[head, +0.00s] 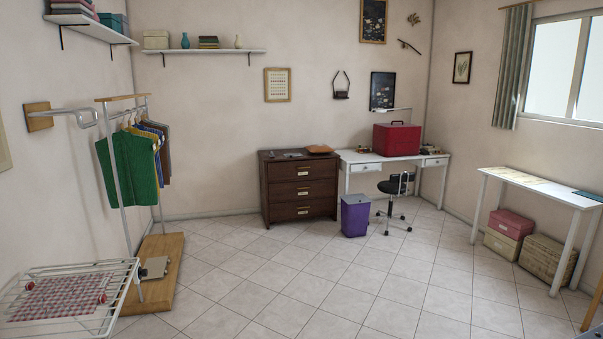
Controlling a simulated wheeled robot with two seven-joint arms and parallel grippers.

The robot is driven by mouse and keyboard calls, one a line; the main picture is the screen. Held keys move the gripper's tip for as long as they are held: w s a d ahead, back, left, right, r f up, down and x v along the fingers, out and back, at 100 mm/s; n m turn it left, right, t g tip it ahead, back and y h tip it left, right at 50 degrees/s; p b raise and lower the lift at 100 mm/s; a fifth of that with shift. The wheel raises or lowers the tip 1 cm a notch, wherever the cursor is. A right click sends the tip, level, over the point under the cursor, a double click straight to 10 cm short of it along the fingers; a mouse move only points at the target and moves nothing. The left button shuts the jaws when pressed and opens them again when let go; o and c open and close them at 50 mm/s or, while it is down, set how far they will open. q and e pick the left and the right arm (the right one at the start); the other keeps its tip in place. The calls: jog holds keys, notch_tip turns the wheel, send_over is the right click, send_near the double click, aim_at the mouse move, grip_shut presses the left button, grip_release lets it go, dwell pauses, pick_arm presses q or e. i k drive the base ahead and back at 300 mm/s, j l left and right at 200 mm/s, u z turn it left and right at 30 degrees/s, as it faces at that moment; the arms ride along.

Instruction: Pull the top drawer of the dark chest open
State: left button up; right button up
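The dark chest (299,186) stands against the back wall, near the middle of the head view. A brown item (321,149) and some small flat things lie on the chest's top. The chest is across the room from me. Neither of my grippers shows in the head view.
Open tiled floor (290,270) lies between me and the chest. A purple bin (355,215) stands at the chest's right front, beside a black swivel chair (394,195) and a white desk (360,158). A clothes rack (160,262) and drying rack (105,272) stand left.

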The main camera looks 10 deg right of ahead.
aim_at(286, 171)
jog(key=i+l+z, duration=0.25)
jog(key=i, duration=0.2)
jog(key=i+z, duration=0.25)
jog(key=i, duration=0.25)
jog(key=i+z, duration=0.15)
jog(key=i, duration=5.5)
jog(key=l, duration=0.1)
